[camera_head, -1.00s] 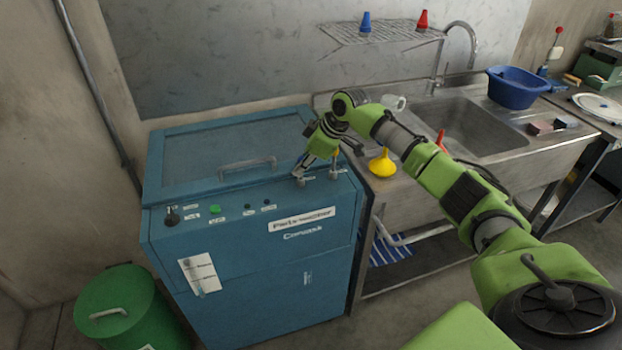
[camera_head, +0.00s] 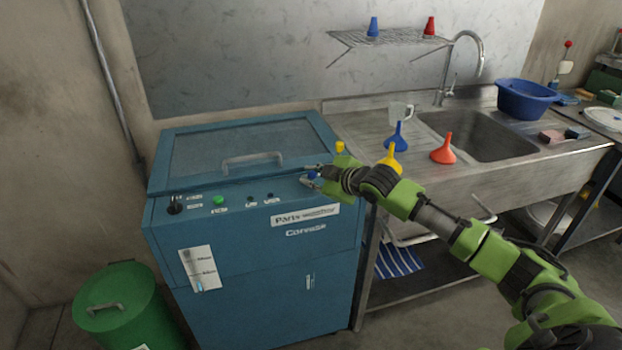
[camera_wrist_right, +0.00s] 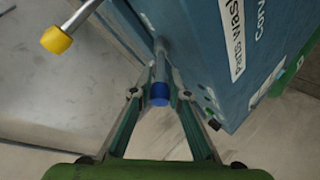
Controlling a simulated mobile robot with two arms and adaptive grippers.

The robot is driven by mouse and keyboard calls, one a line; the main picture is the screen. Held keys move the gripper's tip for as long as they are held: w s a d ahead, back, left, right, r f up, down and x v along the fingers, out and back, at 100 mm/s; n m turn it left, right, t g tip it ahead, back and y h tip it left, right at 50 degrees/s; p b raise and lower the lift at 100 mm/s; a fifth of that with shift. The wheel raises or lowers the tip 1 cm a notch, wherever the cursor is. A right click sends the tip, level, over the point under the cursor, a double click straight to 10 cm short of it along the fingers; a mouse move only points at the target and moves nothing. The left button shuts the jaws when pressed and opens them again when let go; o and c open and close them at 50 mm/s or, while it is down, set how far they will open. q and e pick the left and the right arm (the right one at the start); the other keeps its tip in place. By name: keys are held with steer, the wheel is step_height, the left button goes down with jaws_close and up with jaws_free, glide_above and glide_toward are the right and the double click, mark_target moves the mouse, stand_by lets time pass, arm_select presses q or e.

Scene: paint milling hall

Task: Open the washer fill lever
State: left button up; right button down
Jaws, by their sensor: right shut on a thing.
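The blue parts washer (camera_head: 255,255) stands on the left with its lid closed. Two levers are at the right end of its top. The yellow-tipped lever (camera_head: 340,147) also shows free of the gripper in the wrist view (camera_wrist_right: 57,40). The blue-tipped lever (camera_head: 312,176) lies between the fingers of my right gripper (camera_head: 316,178). In the wrist view, the right gripper (camera_wrist_right: 160,80) is shut on this lever, with its blue end (camera_wrist_right: 159,95) showing between the fingers. Labels beside the levers are hidden or unreadable. My left gripper is out of view.
A steel sink counter (camera_head: 350,120) adjoins the washer on the right. A yellow funnel (camera_head: 390,161), blue funnel (camera_head: 397,137) and red funnel (camera_head: 443,150) stand on it near my right arm. A green bin (camera_head: 122,305) stands at the lower left.

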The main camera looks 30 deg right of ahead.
steer(key=shift+r, duration=0.1)
stand_by(0.4)
steer(key=c, duration=1.9)
jaws_free()
steer(key=shift+v, duration=5.9)
steer(key=shift+s, duration=0.1)
